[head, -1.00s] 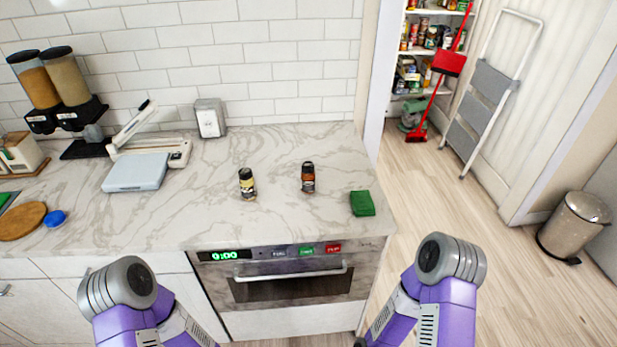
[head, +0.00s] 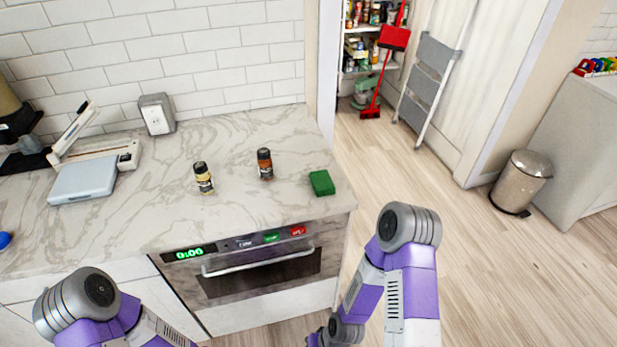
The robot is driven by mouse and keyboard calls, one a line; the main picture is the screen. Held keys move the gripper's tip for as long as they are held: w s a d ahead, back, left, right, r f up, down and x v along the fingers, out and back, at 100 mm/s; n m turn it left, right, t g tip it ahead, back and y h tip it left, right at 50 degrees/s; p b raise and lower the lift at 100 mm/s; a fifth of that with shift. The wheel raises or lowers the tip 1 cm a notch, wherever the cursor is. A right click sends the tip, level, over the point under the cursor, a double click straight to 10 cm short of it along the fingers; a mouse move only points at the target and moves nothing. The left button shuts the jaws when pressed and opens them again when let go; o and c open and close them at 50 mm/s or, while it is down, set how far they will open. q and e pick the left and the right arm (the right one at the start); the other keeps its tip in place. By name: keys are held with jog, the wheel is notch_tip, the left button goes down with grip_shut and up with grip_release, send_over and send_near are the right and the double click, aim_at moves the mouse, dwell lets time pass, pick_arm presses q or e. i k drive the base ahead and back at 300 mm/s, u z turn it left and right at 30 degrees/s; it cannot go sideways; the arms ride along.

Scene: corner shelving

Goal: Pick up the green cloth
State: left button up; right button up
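The green cloth (head: 321,183) is a small folded block lying flat on the marble counter (head: 240,215), near its right front corner. In the head view my two purple and grey arms come in at the bottom, below and in front of the counter. Both are apart from the cloth. The fingertips of my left gripper are out of the picture. A dark grey end part of my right arm shows at the bottom edge, but its fingers cannot be made out.
A spice jar with a yellowish label (head: 203,178) and a brown jar (head: 265,163) stand left of the cloth. A scale (head: 84,181) and a grey box (head: 157,114) are farther left. An oven (head: 255,272) sits under the counter. A trash can (head: 521,183) stands on open floor at right.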

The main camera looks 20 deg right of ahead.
aim_at(322, 184)
jog(key=u, duration=3.55)
jog(key=k, duration=1.7)
jog(key=z, duration=1.9)
